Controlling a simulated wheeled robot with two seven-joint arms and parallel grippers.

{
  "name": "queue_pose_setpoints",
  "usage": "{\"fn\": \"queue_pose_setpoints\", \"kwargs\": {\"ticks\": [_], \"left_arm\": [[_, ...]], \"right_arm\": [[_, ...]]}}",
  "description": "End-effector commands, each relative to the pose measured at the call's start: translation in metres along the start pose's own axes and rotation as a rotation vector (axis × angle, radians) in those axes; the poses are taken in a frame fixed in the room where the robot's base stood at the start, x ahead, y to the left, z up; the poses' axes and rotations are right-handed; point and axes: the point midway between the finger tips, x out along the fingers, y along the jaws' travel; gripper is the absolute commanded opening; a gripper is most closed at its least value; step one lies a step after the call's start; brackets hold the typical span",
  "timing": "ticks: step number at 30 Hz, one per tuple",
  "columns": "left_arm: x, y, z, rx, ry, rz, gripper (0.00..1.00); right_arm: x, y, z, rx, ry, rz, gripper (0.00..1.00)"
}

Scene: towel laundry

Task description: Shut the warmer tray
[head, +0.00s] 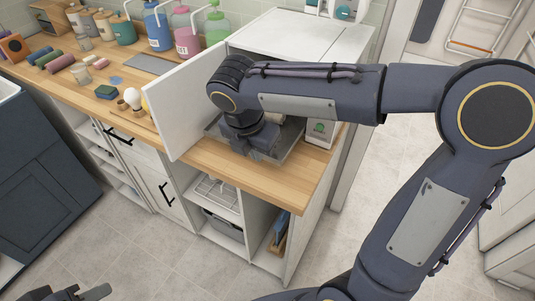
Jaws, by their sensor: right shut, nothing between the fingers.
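The warmer (300,35) is a white box on the wooden counter, with its door (180,105) swung open to the left. A grey metal tray (291,143) sticks out at its front, low over the counter. My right gripper (262,150) is shut and empty, down at the tray; my arm hides much of the tray and the warmer's opening. I cannot tell whether the gripper touches the tray. Part of my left gripper (85,293) shows at the bottom left edge, far from the tray; its jaw state is unclear.
A white box with a green mark (321,132) stands right of the tray. Pump bottles (187,35), rolled towels (60,63), a green sponge (106,92) and other small items occupy the counter's left. Open shelves (218,195) lie below. The floor in front is clear.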

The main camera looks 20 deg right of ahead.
Motion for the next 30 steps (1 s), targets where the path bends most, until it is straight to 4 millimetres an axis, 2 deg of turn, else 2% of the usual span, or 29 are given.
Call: {"fn": "queue_pose_setpoints", "kwargs": {"ticks": [5, 17, 21, 24, 30], "left_arm": [[0.000, 0.000, 0.000, 0.000, 0.000, 0.000, 0.36], [0.000, 0.000, 0.000, 0.000, 0.000, 0.000, 0.36], [-0.008, 0.004, -0.004, 0.000, 0.000, 0.000, 0.36], [-0.010, 0.005, -0.005, 0.000, 0.000, 0.000, 0.36], [-0.011, 0.005, -0.006, 0.000, 0.000, 0.000, 0.36]], "right_arm": [[0.019, 0.002, 0.000, -0.027, -0.002, -0.007, 0.00], [0.102, 0.001, -0.001, -0.025, 0.001, -0.007, 0.00], [0.103, 0.001, 0.023, -0.019, 0.000, -0.004, 0.00], [0.106, 0.002, 0.032, -0.020, -0.001, -0.003, 0.00], [0.109, 0.002, 0.039, -0.022, -0.001, -0.001, 0.00]]}}
